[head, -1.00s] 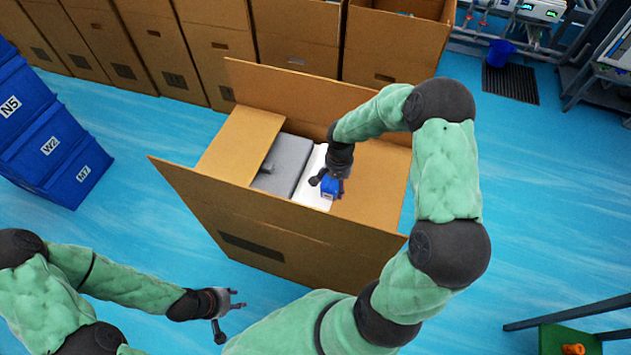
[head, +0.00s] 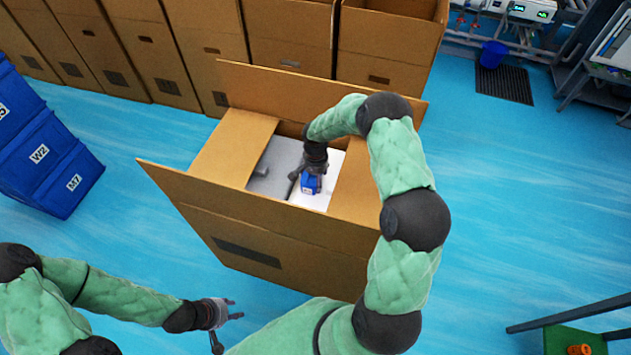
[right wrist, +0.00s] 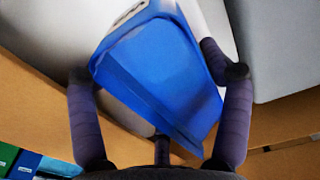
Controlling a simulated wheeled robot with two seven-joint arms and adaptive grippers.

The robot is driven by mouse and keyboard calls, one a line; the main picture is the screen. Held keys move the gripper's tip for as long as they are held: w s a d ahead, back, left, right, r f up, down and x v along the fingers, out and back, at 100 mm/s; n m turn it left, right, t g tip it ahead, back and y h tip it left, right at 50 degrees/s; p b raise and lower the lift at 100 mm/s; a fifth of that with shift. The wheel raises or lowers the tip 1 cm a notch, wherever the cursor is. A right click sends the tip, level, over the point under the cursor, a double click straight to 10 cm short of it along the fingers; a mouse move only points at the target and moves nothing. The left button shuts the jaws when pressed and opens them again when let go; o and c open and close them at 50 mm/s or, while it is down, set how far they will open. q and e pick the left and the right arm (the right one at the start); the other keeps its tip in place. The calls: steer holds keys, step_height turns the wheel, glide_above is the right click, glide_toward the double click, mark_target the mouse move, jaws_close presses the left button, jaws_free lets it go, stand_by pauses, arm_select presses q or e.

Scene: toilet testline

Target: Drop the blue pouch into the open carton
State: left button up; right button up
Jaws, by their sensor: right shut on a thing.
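The open carton (head: 262,238) stands on the blue floor with its flaps spread outward. A grey piece (head: 280,160) and a white piece (head: 330,180) show inside it. My right gripper (head: 305,181) is shut on the blue pouch (head: 311,184) over the carton's opening, above the white piece. In the right wrist view the pouch (right wrist: 160,80) sits between the fingers of my right gripper (right wrist: 160,82). I cannot tell its exact height above the contents. My left gripper (head: 228,318) is open and empty, in front of the carton's lower left side.
Tall cardboard boxes (head: 285,40) line the back. Blue stacked bins (head: 45,150) marked W2 and M7 stand at the left. A blue bucket (head: 492,54) and a dark mat (head: 504,84) lie at the back right. The floor (head: 520,200) right of the carton is clear.

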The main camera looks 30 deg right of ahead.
steer(key=shift+f, duration=0.7)
steer(key=shift+f, duration=0.1)
steer(key=shift+f+b, duration=0.15)
steer(key=shift+b, duration=0.15)
steer(key=o, duration=1.1)
steer(key=shift+r+p, duration=0.3)
steer(key=shift+r, duration=0.05)
step_height(320, 180, up, 12)
steer(key=p, duration=0.3)
steer(key=shift+f, duration=0.1)
